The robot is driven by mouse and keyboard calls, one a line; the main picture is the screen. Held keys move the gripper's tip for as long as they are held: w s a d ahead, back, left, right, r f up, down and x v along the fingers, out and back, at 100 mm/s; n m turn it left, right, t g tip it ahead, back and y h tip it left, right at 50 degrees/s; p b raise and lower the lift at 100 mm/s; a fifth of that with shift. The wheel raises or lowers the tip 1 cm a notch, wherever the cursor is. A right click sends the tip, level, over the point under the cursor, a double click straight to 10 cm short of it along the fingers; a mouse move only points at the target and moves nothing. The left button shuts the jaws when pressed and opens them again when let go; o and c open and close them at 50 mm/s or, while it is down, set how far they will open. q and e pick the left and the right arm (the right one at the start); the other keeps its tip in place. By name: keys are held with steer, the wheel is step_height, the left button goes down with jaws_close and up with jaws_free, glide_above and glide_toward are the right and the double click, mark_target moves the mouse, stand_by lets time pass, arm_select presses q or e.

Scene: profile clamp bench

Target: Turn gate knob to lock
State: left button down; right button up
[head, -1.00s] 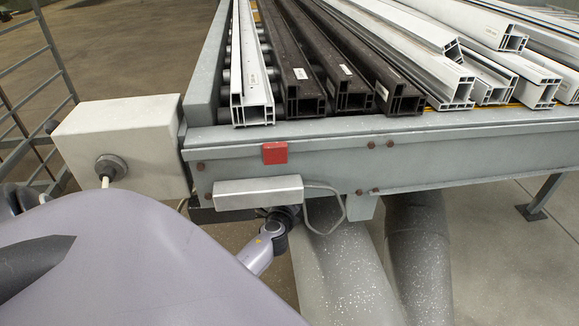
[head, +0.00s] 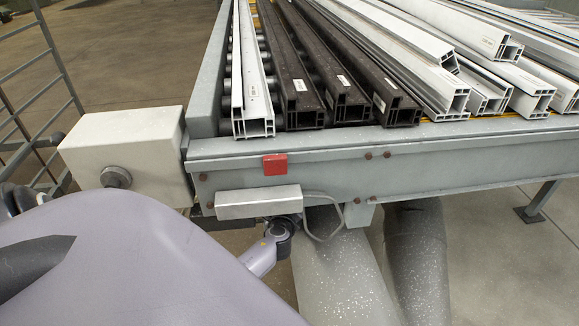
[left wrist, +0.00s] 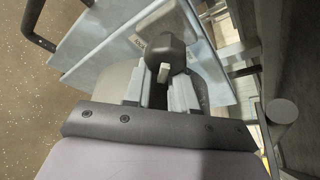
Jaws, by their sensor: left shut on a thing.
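In the left wrist view a dark knob (left wrist: 165,52) with a pale pointer mark stands on a grey panel (left wrist: 100,48). A small label with dark lettering (left wrist: 138,42) lies left of the knob. My left gripper (left wrist: 158,84) reaches up to the knob, its two light grey fingers on either side of it, shut on it. The exact contact is partly hidden by the knob and fingers. My right gripper is in neither view.
In the head view a bench (head: 330,160) carries white and dark brown profiles (head: 350,105). A pale box (head: 125,150) is at its left end. A red block (head: 274,165) and a grey box with a cable (head: 258,202) are on its front. A wire rack (head: 45,60) stands left.

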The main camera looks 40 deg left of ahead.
arm_select(q)
steer(key=m+p, duration=0.1)
steer(key=m+g+p, duration=0.1)
steer(key=a+m+g+y+p, duration=0.1)
steer(key=shift+s+r+p, duration=0.25)
steer(key=shift+r+p, duration=0.05)
steer(key=shift+a+m+g+y+p, duration=0.2)
steer(key=shift+m+g+y+p, duration=0.3)
steer(key=shift+m, duration=0.3)
steer(key=shift+s+a+f+m+g+p, duration=0.15)
steer(key=shift+m+g+p, duration=0.2)
steer(key=shift+m, duration=0.25)
steer(key=c, duration=0.9)
jaws_free()
steer(key=shift+c, duration=0.2)
steer(key=shift+s, duration=0.1)
steer(key=shift+d+f, duration=0.2)
steer(key=shift+f, duration=0.05)
